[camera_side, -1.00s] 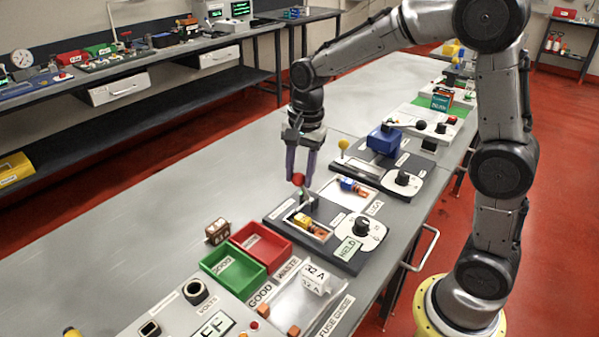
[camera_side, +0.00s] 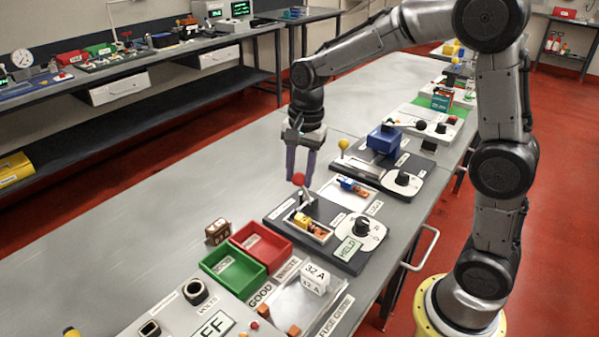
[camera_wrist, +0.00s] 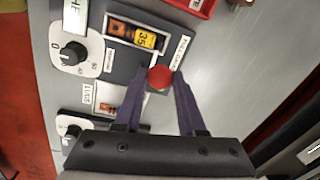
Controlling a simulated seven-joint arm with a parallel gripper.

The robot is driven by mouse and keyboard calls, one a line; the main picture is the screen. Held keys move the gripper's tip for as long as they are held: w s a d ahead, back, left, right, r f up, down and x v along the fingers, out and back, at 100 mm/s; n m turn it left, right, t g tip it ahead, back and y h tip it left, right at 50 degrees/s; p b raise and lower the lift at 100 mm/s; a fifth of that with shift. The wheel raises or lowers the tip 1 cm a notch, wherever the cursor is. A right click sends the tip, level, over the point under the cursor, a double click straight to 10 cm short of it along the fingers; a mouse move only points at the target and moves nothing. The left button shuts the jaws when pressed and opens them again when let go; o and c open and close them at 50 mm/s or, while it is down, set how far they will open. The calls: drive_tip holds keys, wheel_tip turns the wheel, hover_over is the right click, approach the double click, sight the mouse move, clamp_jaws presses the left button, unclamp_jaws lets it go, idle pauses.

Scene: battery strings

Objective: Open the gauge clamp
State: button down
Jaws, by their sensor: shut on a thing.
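The gauge clamp is a dark base (camera_side: 274,219) with a lever topped by a red ball (camera_side: 298,179). My gripper (camera_side: 300,176) points down with its fingers at the red ball and is shut on it. In the wrist view the red ball (camera_wrist: 160,78) sits between the two purple fingertips (camera_wrist: 158,82). The lever rod below the ball shows in the side view. Beside the lever, a tray in the base holds a yellow and orange battery string (camera_side: 306,224), marked 35 in the wrist view (camera_wrist: 146,39).
A black dial (camera_side: 362,226) and a HELD sign (camera_side: 348,248) are on the same base. A red bin (camera_side: 262,240) and a green bin (camera_side: 234,268) stand nearer the camera. A second station with a yellow-ball lever (camera_side: 343,144) stands behind. The table left of my gripper is clear.

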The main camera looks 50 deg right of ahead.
drive_tip(key=shift+d+r, duration=0.1)
idle(0.3)
drive_tip(key=shift+d+r+y, duration=0.25)
drive_tip(key=shift+d+y, duration=0.75)
drive_tip(key=shift+y, duration=0.1)
drive_tip(key=d+f+y, duration=0.1)
drive_tip(key=d+y, duration=0.6)
drive_tip(key=y, duration=0.1)
drive_tip(key=shift+d+f+m, duration=0.15)
drive_tip(key=shift+d+m, duration=0.05)
drive_tip(key=shift+m, duration=0.1)
drive_tip(key=c, duration=0.5)
unclamp_jaws()
drive_tip(key=shift+f, duration=0.1)
